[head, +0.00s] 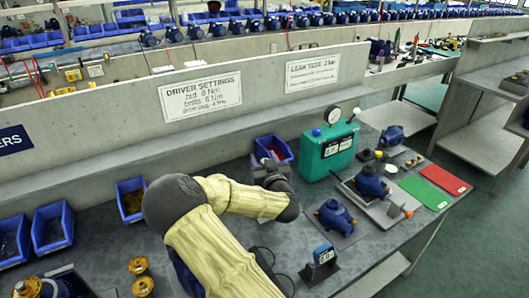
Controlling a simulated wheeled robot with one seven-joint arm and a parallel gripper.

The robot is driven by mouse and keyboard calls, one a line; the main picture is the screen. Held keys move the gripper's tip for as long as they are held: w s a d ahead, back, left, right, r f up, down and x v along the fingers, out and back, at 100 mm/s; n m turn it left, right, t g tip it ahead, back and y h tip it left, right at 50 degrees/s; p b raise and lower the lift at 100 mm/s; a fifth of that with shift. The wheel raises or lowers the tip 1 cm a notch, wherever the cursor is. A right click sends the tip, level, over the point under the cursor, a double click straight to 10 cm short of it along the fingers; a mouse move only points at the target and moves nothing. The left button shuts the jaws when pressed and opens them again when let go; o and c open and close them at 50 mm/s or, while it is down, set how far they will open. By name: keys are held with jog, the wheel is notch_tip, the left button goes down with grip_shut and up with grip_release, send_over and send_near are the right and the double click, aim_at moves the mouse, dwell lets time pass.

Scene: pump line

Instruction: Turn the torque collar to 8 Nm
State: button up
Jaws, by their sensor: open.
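I cannot make out a torque collar or its driver in the head view; my arm covers part of the bench. My arm reaches across the bench, its forearm pointing right. My gripper (270,168) is small and dark beyond the wrist, in front of a blue bin (273,149) by the back wall. It is open, but the fingers are hard to make out and I cannot tell whether they touch anything. A sign headed "DRIVER SETTINGS" (200,96) hangs on the wall, with lines that seem to read 8 Nm and 6 Nm.
A green test box with gauge (328,150) stands right of my gripper. Blue pumps (335,214) (371,182) and a small display unit (321,256) are nearer. Green (424,193) and red (443,178) mats lie right. Blue bins (52,228) and brass parts (139,267) are left.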

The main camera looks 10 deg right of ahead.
jog(key=shift+w+a, duration=0.15)
jog(key=shift+w, duration=0.5)
jog(key=shift+s, duration=0.25)
jog(key=shift+c, duration=0.7)
jog(key=shift+s+d, duration=0.15)
jog(key=shift+d, duration=0.25)
jog(key=c, duration=0.7)
jog(key=shift+a, duration=0.15)
jog(key=shift+c, duration=0.7)
